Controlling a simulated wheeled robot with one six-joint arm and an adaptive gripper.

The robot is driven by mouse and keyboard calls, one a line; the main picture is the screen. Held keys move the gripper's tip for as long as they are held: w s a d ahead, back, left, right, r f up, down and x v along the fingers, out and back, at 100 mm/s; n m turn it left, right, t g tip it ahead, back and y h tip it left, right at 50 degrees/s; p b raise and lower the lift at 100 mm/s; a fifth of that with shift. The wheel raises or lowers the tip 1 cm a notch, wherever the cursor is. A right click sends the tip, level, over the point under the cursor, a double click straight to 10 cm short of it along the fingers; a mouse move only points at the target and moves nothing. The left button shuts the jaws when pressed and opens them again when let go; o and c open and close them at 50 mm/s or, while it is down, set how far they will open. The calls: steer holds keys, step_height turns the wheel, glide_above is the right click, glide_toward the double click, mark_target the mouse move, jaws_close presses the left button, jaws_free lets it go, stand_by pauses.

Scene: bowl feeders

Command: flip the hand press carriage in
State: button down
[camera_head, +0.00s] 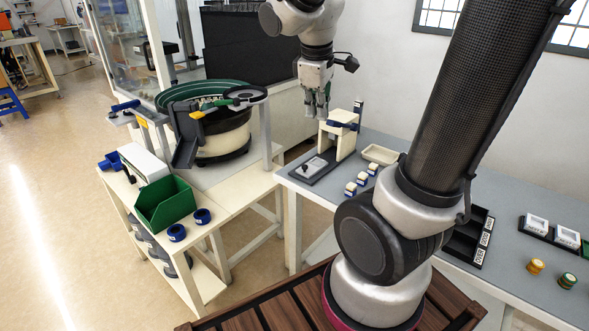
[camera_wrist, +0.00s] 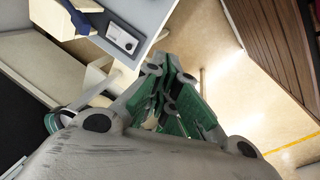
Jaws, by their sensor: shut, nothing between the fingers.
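The hand press (camera_head: 344,143) stands at the near left end of the grey table, with a cream frame and a blue part on top. Its carriage (camera_head: 314,166), a light plate with a dark round spot, lies on the dark base out in front of the frame. The carriage also shows at the top of the wrist view (camera_wrist: 121,38). My gripper (camera_head: 318,115) is shut and empty. It hangs above and a little left of the press frame in the head view, apart from press and carriage.
A bowl feeder (camera_head: 222,145) stands left of the press, with a green bin (camera_head: 165,204) and blue rings on its bench. Several small blue-and-white blocks (camera_head: 351,189) and a cream tray (camera_head: 380,154) sit right of the press. A gap separates bench and table.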

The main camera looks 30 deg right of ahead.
steer(key=w+a+f+n+g+h, duration=0.1)
steer(key=w+f+n, duration=0.5)
steer(key=w+f, duration=0.2)
steer(key=w+a+f+n+h, duration=0.1)
steer(key=w+a+f+n, duration=0.1)
steer(key=w+f+n, duration=0.4)
steer(key=w+f, duration=0.3)
steer(key=f, duration=0.3)
steer(key=shift+a+n+g, duration=0.25)
steer(key=shift+n+g, duration=0.05)
steer(key=shift+g, duration=0.1)
steer(key=shift+w, duration=0.1)
steer(key=shift+w+d+f, duration=0.2)
steer(key=shift+d+f, duration=1.1)
steer(key=shift+f, duration=0.2)
steer(key=shift+w+d+f, duration=0.15)
steer(key=shift+d+f, duration=1.1)
steer(key=shift+f, duration=0.3)
steer(key=shift+w+d+f, duration=0.2)
steer(key=shift+d+f, duration=1.1)
steer(key=shift+f, duration=0.2)
steer(key=shift+d, duration=0.1)
